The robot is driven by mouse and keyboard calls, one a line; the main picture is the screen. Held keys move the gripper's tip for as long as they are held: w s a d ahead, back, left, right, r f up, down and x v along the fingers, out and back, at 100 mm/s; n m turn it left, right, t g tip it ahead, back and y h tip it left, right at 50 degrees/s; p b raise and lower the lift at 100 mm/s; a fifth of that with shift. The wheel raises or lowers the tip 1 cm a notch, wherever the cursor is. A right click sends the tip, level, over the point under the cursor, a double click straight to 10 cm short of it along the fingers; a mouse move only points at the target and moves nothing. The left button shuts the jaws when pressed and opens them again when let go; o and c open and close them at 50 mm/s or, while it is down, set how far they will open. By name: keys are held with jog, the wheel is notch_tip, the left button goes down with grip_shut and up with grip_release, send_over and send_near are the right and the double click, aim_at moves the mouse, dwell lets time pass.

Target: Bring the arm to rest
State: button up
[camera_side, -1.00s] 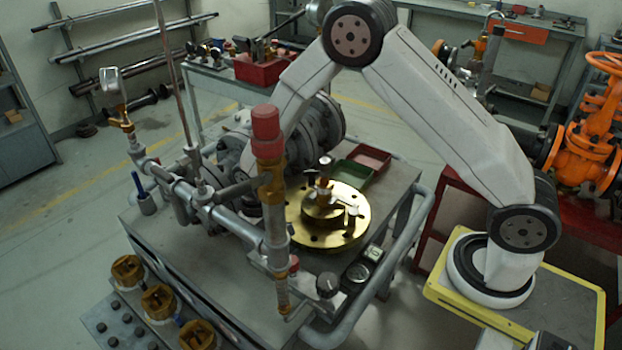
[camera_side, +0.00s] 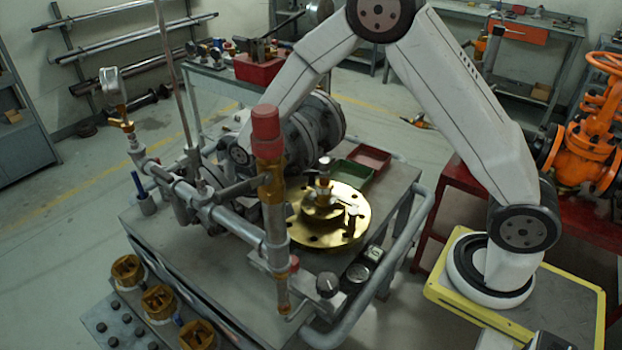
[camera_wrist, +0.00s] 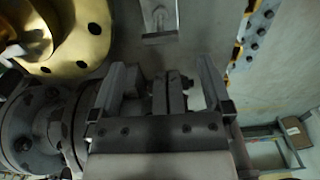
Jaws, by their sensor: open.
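My gripper (camera_wrist: 162,68) shows in the wrist view with its two fingers apart, one at left and one at right. I see nothing clamped between the fingertips; dark bolted parts show in the gap farther back. In the side view the wrist end of my arm is behind the red-capped standpipe and pipework, so the fingers are hidden there. A grey flanged valve body (camera_side: 312,130) lies on the bench behind the arm; its flanges (camera_wrist: 45,125) also show at lower left in the wrist view. A round brass flange (camera_side: 345,228) lies flat on the bench with a fitting on top.
The red-capped standpipe (camera_side: 266,130) and grey pipework (camera_side: 220,212) stand close to my wrist. Green and red trays (camera_side: 352,174) lie at the bench's back. A grey rail (camera_side: 398,262) runs along the bench's right side. An orange valve (camera_side: 585,150) stands at far right.

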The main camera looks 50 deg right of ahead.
jog(key=s+d+r+t, duration=0.1)
jog(key=s+d+r, duration=0.3)
jog(key=s, duration=0.4)
jog(key=s+d+r+t, duration=0.1)
jog(key=s+d+r, duration=0.2)
jog(key=s, duration=0.5)
jog(key=shift+d+r+t, duration=0.3)
jog(key=shift+d+r, duration=0.1)
jog(key=shift+r, duration=0.3)
